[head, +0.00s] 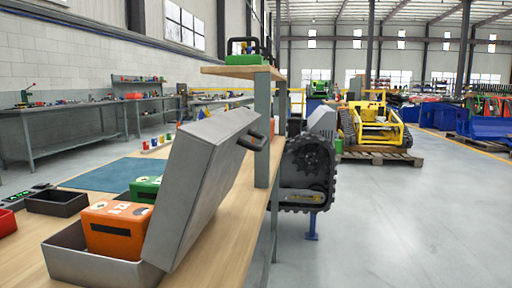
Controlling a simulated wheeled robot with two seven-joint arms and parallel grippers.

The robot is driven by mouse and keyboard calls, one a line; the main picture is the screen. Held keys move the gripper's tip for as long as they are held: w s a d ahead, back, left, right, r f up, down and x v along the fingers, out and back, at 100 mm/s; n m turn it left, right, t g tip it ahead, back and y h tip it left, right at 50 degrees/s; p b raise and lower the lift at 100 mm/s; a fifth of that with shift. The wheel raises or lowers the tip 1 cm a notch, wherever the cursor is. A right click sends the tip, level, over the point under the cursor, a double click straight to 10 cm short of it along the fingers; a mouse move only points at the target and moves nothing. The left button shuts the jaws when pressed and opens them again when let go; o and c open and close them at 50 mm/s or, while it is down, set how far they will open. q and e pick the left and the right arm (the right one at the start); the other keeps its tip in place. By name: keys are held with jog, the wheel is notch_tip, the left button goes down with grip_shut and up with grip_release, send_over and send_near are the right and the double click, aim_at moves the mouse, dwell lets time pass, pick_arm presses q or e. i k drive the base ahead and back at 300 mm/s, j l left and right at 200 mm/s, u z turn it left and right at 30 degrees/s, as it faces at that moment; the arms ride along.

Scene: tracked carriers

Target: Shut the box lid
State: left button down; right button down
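A grey metal box (88,262) stands at the near end of the wooden workbench. Its grey lid (197,190) is open, tilted up and leaning to the right, with a dark handle (252,140) on its far upper side. An orange block-shaped item (116,230) sits inside the box and rises above its rim. Neither of my grippers shows in the head view.
A green item (146,188), a black bin (56,202) and a red bin (6,222) are near the box. A blue mat (105,176) lies beyond. A post (263,130) and shelf (238,71) stand behind the lid. Floor to the right is clear.

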aim_at(198, 175)
jog(key=l+z, duration=0.15)
jog(key=l, duration=0.8)
jog(key=i+l+z, duration=0.1)
jog(key=l, duration=0.2)
jog(key=i+l, duration=0.15)
jog(key=l+z, duration=0.05)
jog(key=l, duration=0.05)
